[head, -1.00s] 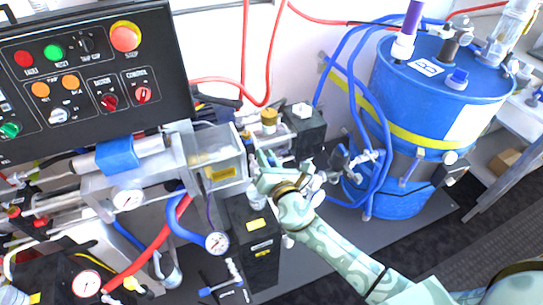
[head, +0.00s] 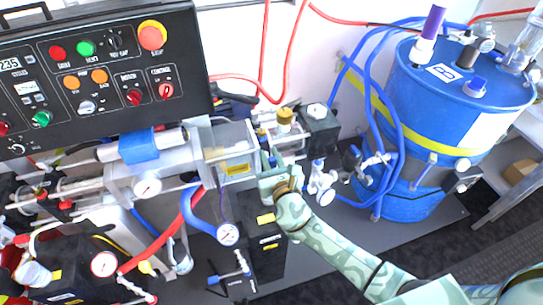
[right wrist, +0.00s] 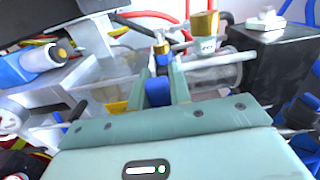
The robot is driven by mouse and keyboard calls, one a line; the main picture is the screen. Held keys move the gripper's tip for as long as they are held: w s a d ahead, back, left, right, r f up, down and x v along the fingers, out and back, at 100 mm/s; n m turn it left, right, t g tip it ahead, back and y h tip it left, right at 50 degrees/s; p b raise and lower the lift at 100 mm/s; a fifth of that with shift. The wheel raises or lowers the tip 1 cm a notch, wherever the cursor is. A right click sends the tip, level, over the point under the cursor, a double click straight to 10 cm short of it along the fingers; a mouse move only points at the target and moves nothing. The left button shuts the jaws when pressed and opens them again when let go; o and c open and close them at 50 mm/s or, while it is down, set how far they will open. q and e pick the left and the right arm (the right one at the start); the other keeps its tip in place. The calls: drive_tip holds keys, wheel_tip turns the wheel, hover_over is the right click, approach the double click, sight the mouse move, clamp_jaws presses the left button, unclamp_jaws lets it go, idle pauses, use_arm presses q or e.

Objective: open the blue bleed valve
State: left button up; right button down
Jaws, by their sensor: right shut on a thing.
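My right gripper (head: 268,158) reaches in from the lower right to the machine's middle, beside the clear-walled box (head: 230,155). In the right wrist view, its two pale green fingers (right wrist: 163,80) stand close together on either side of a small blue valve handle (right wrist: 158,92). The gripper is shut on this handle. A brass fitting (right wrist: 161,46) shows just beyond the fingertips. In the head view the fingers hide most of the valve, so its handle angle is hard to tell there. My left gripper is not in view.
A brass-topped fitting (head: 285,117) and a black block (head: 319,130) stand close to the right of the gripper. The black control panel (head: 95,75) overhangs at upper left. A blue drum (head: 455,85) with looping blue hoses stands at right. A gauge (head: 228,234) hangs below.

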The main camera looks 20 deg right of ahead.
drive_tip(key=shift+s+f, duration=0.1)
drive_tip(key=shift+f, duration=0.05)
drive_tip(key=c, duration=1.3)
unclamp_jaws()
drive_tip(key=s, duration=1.6)
drive_tip(key=shift+s+d, duration=0.15)
drive_tip(key=shift+d, duration=0.1)
